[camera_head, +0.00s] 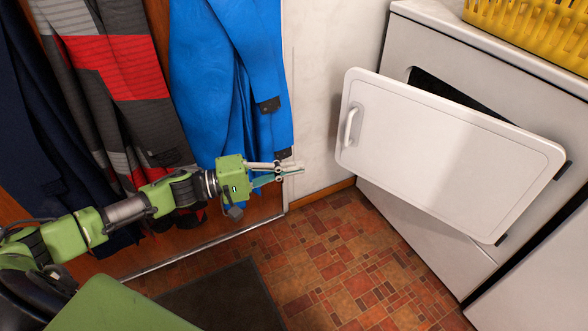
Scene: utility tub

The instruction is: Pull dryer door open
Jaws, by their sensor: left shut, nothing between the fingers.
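The dryer (409,224) is a white box machine at the right of the head view. Its white door (445,150) stands partly open, hinged on the right, with the dark opening (455,92) showing above and behind it. A white handle (351,126) is on the door's left side. My left gripper (298,170) is shut and empty. It is to the left of the door and lower in the picture than the handle, apart from both. My right gripper is not in view.
A yellow basket (530,28) sits on top of the dryer. Blue (225,80), grey-red (110,65) and dark (40,120) garments hang at the left, close to my left arm. A dark mat (222,298) lies on the tiled floor (350,262), which is clear before the dryer.

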